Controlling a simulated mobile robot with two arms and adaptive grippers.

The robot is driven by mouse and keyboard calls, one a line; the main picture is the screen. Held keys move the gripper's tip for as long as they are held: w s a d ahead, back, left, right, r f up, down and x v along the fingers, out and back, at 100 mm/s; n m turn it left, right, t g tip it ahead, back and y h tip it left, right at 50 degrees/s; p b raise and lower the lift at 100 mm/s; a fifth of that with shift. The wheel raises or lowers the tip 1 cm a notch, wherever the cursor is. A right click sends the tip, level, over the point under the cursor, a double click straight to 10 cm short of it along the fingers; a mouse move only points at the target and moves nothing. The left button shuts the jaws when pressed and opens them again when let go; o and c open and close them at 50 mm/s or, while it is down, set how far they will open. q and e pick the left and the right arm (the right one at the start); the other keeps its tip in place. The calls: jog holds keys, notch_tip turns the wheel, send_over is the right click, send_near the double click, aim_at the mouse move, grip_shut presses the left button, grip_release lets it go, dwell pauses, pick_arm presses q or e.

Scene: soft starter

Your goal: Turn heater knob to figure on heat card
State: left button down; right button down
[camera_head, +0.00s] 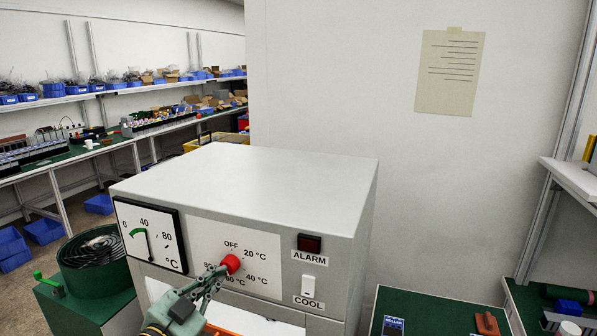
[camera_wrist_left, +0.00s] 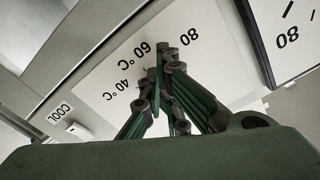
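The heater knob (camera_head: 230,264) is a small red knob on the front of a grey cabinet, ringed by OFF, 20, 40, 60 and 80 °C marks. My left gripper (camera_head: 219,272) has its fingertips at the knob's lower left side, touching or very close. In the left wrist view the fingertips (camera_wrist_left: 163,72) are close together in front of the dial plate (camera_wrist_left: 100,75), with the 60 and 40 °C marks beside them. They hide the knob there, so its grip and setting cannot be told. No readable heat card shows; a paper (camera_head: 450,72) on the wall is illegible.
The cabinet (camera_head: 250,190) also bears a gauge (camera_head: 150,234) with its needle near 40, a dark red ALARM lamp (camera_head: 309,243) and a white COOL switch (camera_head: 308,287). A green-topped bench (camera_head: 440,312) is at right.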

pick_arm(q)
jog(key=shift+r, duration=0.25)
jog(key=v, duration=0.4)
jog(key=f+v, duration=0.1)
jog(key=v, duration=0.1)
jog(key=shift+w+a, duration=0.1)
jog(key=shift+a, duration=0.05)
dwell(0.3)
